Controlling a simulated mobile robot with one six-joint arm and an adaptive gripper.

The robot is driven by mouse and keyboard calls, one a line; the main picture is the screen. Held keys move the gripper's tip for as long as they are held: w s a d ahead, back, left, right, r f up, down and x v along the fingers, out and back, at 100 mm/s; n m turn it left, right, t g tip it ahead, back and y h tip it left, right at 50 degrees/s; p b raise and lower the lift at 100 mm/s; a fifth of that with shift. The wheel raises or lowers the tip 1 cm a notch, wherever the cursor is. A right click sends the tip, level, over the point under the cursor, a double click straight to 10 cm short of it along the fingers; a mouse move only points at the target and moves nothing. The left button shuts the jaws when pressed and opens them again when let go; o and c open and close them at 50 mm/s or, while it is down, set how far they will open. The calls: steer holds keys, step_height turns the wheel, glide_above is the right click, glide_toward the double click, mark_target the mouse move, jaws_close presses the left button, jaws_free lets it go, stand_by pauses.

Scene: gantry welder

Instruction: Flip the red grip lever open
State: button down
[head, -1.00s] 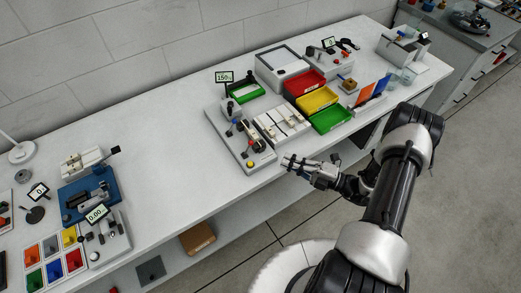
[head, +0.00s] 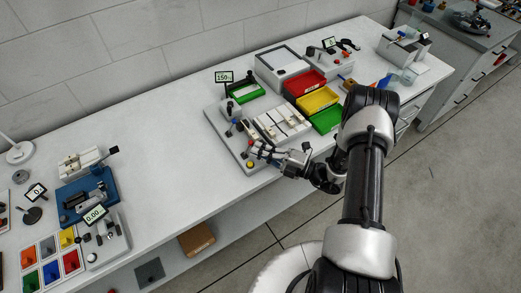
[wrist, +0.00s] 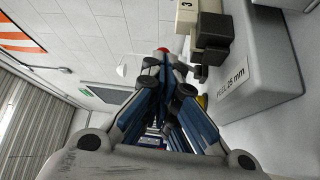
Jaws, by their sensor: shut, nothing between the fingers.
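A grey-based fixture (head: 224,140) stands at the front edge of the bench in the head view, with small levers and knobs on it. My gripper (head: 256,151) is over the front right part of the fixture. Its fingers also show in the wrist view (wrist: 165,75), shut with nothing between them.
Red (head: 304,82), yellow (head: 318,100) and green bins lie behind right.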

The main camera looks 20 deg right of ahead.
steer(key=shift+s+a+r+n+g+h+p, duration=0.1)
steer(key=shift+a+r+n+g+h+p, duration=0.15)
steer(key=shift+n+p, duration=0.35)
steer(key=shift+s+a+r+n+g+h+p, duration=0.15)
steer(key=shift+a+r+n+h+p, duration=0.15)
steer(key=shift+n+p, duration=0.25)
steer(key=shift+s+a+r+n+g+h+p, duration=0.1)
steer(key=shift+a+r+n+g+h+p, duration=0.25)
steer(key=shift+a+n+h+p, duration=0.55)
steer(key=shift+s+a+n+g+h+p, duration=0.3)
steer(key=shift+n+h+p, duration=0.25)
steer(key=shift+n+p, duration=0.55)
steer(key=shift+a+f+n+h+p, duration=0.2)
steer(key=shift+a+n+h+p, duration=0.2)
steer(key=shift+h, duration=0.3)
steer(key=shift+r+p, duration=0.6)
steer(key=shift+r, duration=0.25)
steer(key=shift+s, duration=0.1)
